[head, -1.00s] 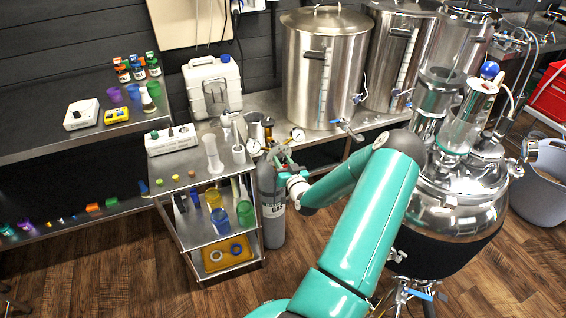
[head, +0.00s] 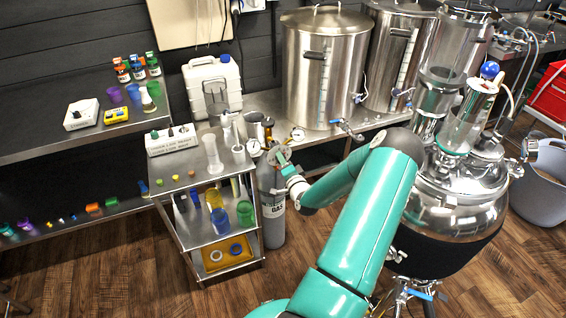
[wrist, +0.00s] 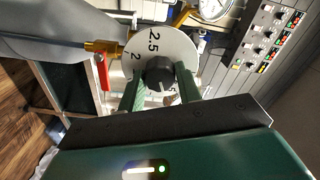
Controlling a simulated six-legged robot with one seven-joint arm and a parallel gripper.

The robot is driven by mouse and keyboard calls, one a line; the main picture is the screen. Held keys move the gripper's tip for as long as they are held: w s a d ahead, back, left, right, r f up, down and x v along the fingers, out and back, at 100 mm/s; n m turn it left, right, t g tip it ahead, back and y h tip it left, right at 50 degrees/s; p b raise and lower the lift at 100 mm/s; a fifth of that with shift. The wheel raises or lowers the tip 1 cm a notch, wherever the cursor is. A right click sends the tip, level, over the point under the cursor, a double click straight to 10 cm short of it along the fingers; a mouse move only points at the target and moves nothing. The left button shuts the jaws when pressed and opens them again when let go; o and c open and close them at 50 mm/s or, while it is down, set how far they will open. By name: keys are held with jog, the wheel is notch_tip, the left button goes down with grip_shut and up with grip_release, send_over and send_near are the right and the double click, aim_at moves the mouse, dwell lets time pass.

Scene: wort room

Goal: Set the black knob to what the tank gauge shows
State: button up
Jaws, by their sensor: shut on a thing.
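The black knob (wrist: 159,73) sits at the middle of a white dial (wrist: 168,47) in the wrist view. The numbers 2.5 and 2 can be read on the dial; the others are covered or too small. My gripper (wrist: 160,82) has its two green fingers on either side of the knob, shut on it. In the head view my gripper (head: 281,160) is at the top of the grey gas cylinder (head: 270,205) and hides the knob. Two small round gauges, a left one (head: 253,147) and a right one (head: 298,134), stand nearby; their readings are too small to tell.
A red lever (wrist: 102,72) and brass fitting (wrist: 100,46) are close to the dial. A steel cart (head: 180,183) with glassware and a switch box (head: 170,139) stands left of the cylinder. Steel pots (head: 322,75) are behind, a large steel vessel (head: 455,205) on the right.

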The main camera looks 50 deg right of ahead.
jog(key=shift+m, duration=8)
jog(key=o, duration=1)
jog(key=shift+s, duration=0.1)
jog(key=v, duration=1.3)
jog(key=shift+s+a, duration=0.2)
jog(key=shift+s, duration=0.1)
